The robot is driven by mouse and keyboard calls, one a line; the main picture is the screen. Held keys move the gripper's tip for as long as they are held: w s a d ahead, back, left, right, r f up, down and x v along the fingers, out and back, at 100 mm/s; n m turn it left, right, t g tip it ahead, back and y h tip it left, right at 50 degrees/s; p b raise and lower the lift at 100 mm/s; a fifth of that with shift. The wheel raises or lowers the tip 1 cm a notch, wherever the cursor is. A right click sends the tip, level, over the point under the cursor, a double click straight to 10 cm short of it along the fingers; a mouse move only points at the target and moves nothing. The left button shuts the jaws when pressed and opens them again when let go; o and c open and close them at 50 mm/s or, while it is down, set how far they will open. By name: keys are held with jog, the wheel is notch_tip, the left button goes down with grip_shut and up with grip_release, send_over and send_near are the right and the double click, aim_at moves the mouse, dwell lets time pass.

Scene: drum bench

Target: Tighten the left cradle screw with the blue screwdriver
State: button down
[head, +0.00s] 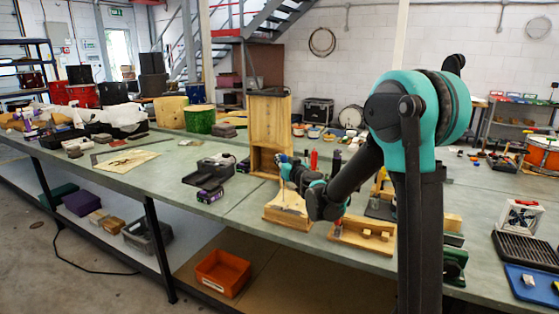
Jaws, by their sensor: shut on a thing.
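My arm reaches down over the bench, and my gripper (284,170) is at its far end, small and partly hidden by my own arm links. It is over the wooden block (288,213) on the bench, in front of a tall wooden case. It is shut on what looks like the blue screwdriver, of which only a small blue patch (283,158) shows. The jaws and the tool's tip are too small to make out. A red-handled tool (313,158) stands upright just to the right. I cannot make out the left cradle screw.
The tall wooden case (270,122) stands behind my gripper. A low wooden holder (362,234) lies right of the block. A black tray (207,172) is to the left. Dark trays (528,240) sit at the right. The bench's front left is mostly clear.

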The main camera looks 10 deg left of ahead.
jog(key=shift+h, duration=0.3)
jog(key=m+h, duration=0.1)
jog(key=m+t+h, duration=0.1)
jog(key=m+h, duration=0.1)
jog(key=h, duration=0.1)
jog(key=shift+w+d+t, duration=0.1)
jog(key=shift+d+t, duration=0.15)
jog(key=shift+t, duration=0.15)
jog(key=shift+d, duration=0.15)
jog(key=shift+r, duration=0.15)
jog(key=shift+r, duration=0.1)
notch_tip(320, 180, up, 3)
jog(key=shift+f, duration=0.1)
jog(key=shift+w, duration=0.1)
